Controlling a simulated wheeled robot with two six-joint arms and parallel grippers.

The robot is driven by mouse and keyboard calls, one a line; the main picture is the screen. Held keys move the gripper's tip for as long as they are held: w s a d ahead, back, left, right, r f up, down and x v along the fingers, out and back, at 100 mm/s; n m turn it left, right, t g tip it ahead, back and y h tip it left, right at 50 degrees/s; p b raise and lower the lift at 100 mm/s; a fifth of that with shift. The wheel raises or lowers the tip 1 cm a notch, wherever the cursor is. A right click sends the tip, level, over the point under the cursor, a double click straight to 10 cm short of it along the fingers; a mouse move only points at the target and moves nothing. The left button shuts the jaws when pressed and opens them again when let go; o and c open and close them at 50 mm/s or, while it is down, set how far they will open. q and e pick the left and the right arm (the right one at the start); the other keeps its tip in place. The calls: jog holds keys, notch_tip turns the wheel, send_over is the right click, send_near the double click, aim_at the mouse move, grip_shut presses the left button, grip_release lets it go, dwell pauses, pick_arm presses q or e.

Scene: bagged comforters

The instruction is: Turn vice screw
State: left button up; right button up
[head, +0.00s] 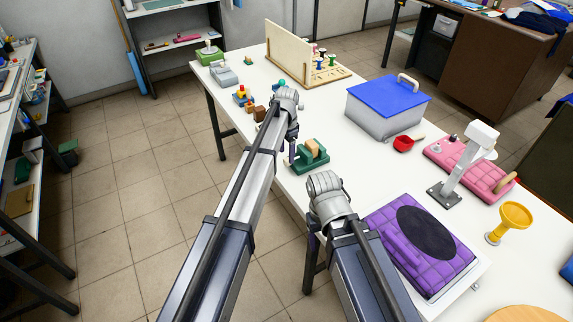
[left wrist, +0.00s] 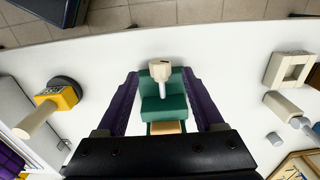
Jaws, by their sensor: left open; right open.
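A small green vice (head: 312,158) with a tan block in its jaws stands near the table's left edge. In the left wrist view the vice (left wrist: 165,110) shows from above, with its pale screw and knob (left wrist: 160,70) pointing toward the table edge. My left gripper (head: 291,157) is beside the vice on its screw side. In the left wrist view its two purple fingers (left wrist: 159,80) are open, one on each side of the vice and screw, with gaps to both. My right gripper (head: 314,220) hangs low by the table's front edge; its fingers are mostly hidden by my arm.
Small toys (head: 243,96) lie beyond the left gripper.

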aim_at(287, 159)
pick_arm(q)
jog(key=shift+f+b, duration=1.4)
jog(key=shift+f, duration=0.6)
jog(key=shift+r, duration=0.1)
grip_shut()
